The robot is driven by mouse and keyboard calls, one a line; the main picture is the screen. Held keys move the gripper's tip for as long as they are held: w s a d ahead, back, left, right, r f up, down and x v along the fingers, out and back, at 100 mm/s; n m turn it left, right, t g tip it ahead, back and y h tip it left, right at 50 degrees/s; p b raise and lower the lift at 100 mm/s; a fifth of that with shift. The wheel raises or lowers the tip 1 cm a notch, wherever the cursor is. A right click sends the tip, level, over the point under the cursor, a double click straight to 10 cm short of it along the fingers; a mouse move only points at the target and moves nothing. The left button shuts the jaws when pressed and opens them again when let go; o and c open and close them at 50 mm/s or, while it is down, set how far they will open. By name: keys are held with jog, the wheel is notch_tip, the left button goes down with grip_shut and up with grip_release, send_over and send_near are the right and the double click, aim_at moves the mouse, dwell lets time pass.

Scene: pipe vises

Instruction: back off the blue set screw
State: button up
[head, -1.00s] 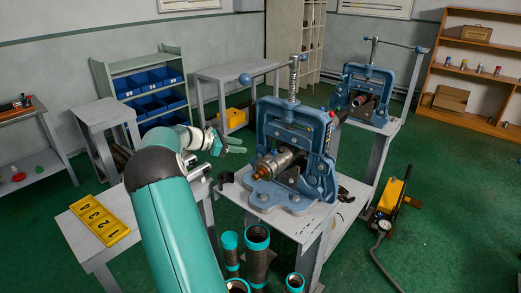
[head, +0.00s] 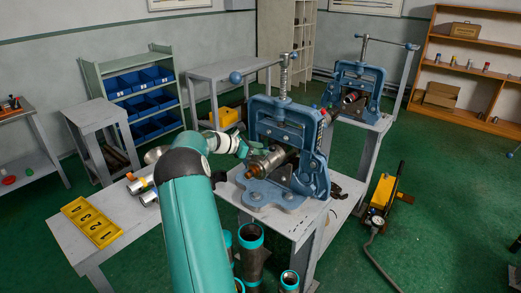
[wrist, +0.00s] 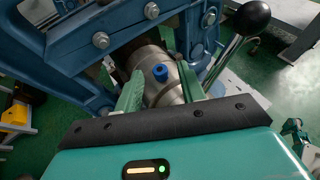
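The collar is on the pipe (head: 266,163) held in the near blue vise (head: 290,135). The screw is too small to make out in the head view.
A black-knobbed lever (wrist: 252,18) rises right of the fingers in the wrist view. A second vise (head: 355,85) stands behind. Pipes with teal ends (head: 250,240) stand below the bench. A yellow numbered tray (head: 90,222) lies on the left table.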

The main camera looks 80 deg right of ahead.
jog(key=shift+s+d+f, duration=0.1)
jog(key=shift+s+d, duration=0.1)
jog(key=shift+s, duration=0.05)
grip_shut()
jog(key=shift+s+a+n+t+h, duration=0.1)
jog(key=shift+a+n+t+h, duration=0.05)
jog(key=shift+n+t+h, duration=0.55)
jog(key=shift+s+a+n+t+h, duration=0.1)
jog(key=shift+s+n+t+h, duration=0.1)
jog(key=shift+n+t+h, duration=1.1)
jog(key=shift+n+y, duration=0.3)
jog(key=shift+n, duration=0.1)
